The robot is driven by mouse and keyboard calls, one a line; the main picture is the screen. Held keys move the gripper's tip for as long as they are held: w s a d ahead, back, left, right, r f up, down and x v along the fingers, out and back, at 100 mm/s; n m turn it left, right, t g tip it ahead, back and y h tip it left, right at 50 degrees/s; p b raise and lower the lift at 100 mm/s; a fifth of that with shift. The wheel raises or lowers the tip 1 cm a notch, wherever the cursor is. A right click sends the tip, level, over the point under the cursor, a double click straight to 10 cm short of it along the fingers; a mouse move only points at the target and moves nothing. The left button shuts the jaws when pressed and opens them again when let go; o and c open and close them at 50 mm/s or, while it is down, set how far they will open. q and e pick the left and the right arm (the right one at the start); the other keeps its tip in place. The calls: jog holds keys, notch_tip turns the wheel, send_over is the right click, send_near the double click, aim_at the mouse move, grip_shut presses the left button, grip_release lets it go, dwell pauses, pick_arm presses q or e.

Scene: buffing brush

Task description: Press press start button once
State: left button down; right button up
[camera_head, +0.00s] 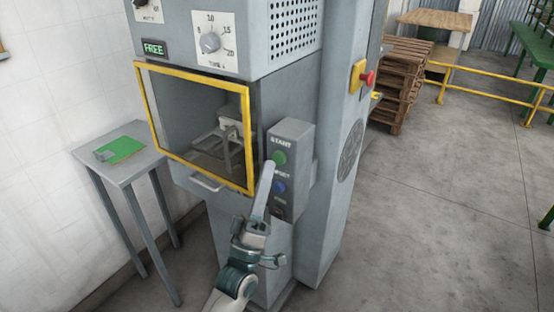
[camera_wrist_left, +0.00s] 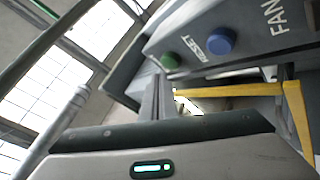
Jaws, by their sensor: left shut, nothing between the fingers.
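The grey press (camera_head: 290,95) has a control box (camera_head: 303,142) on its front right side. The green button under the word START (camera_head: 279,158) is on the upper part of this box, with a blue button (camera_head: 279,187) below it. In the left wrist view the green button (camera_wrist_left: 170,61) is beside the blue RESET button (camera_wrist_left: 221,41). My left gripper (camera_head: 269,168) is shut and empty, its tip just below and left of the green button. In the wrist view its fingers (camera_wrist_left: 160,85) end close to the green button; I cannot tell whether they touch. My right gripper is not in view.
A yellow-framed window guard (camera_head: 250,140) covers the press chamber to the left of the control box. A small grey table (camera_head: 150,155) with a green sheet stands at the left. A red emergency button (camera_head: 368,77) is on the right side.

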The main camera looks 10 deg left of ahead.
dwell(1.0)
pick_arm(q)
jog(key=shift+w+d, duration=0.15)
jog(key=shift+w, duration=0.2)
dwell(0.6)
jog(key=shift+w+d, duration=0.2)
jog(key=shift+w, duration=0.3)
dwell(0.6)
jog(key=shift+s, duration=0.15)
jog(key=shift+s+a, duration=0.3)
jog(key=shift+s, duration=0.4)
